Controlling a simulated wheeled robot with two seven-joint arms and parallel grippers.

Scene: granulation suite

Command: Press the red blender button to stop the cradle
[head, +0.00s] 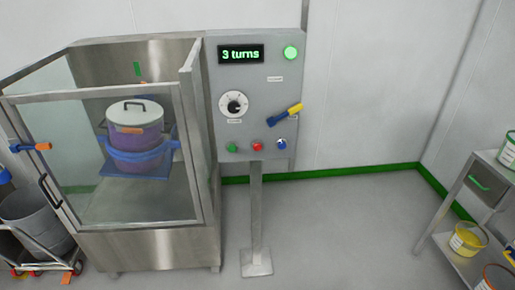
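The red button (257,147) sits on the lower row of the grey control panel (215,100), between a green button (232,147) and a blue button (281,144). The panel display (240,54) reads "3 turns", and a green lamp (291,53) beside it is lit. The cradle (140,160) is blue and holds a purple drum (135,139) with a pale lid, roughly upright, behind the clear door of the steel cabinet. Whether the cradle is turning cannot be told from one frame. Neither of my grippers is in view.
A blue-and-yellow handle (285,115) juts from the panel near a dial (234,104). The panel's post (256,215) stands on the floor. A grey bin (35,220) on a trolley is at left, a shelf rack (465,190) at right. Floor between post and rack is clear.

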